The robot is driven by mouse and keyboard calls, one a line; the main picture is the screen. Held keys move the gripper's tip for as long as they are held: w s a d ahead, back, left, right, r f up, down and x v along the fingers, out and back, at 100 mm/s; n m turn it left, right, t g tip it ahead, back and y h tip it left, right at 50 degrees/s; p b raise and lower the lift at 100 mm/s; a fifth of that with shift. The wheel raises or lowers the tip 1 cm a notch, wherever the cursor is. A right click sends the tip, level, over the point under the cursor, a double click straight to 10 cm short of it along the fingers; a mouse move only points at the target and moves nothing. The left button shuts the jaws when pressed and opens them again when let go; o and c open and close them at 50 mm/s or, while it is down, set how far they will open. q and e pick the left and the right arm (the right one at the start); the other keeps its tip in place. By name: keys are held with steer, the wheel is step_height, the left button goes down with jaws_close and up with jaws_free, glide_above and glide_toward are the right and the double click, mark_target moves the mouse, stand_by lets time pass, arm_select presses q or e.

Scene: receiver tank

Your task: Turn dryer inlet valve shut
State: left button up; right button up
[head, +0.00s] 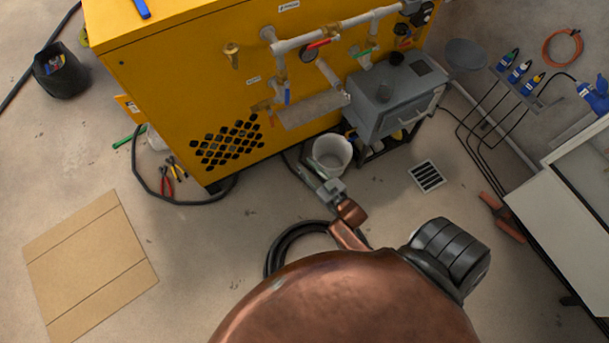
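White pipework (345,25) runs along the yellow cabinet (180,80). On it are a red-handled valve (320,43), a green-handled valve (364,51) above a grey box unit (392,98), and a blue-handled valve (287,92) lower left. The labels are too small to read, so I cannot tell which one is the dryer inlet valve. My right gripper (312,172) is low in front of the cabinet, beside a white bucket, well below the valves and apart from them. Its fingers are too small to tell open from shut. My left gripper is not in view.
The white bucket (333,152) stands on the floor by the grey unit. A black hose (290,240) lies coiled below my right gripper. A floor drain (426,176), pliers (171,180) and cardboard (90,265) lie around. A white-topped bench (575,200) stands at right.

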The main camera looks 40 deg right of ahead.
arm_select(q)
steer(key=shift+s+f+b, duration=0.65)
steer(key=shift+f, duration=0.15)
arm_select(e)
steer(key=s+f, duration=0.1)
steer(key=a+f, duration=0.1)
steer(key=f, duration=0.1)
steer(key=shift+s+a+f+y, duration=0.1)
steer(key=shift+s+y, duration=0.2)
steer(key=shift+s, duration=0.1)
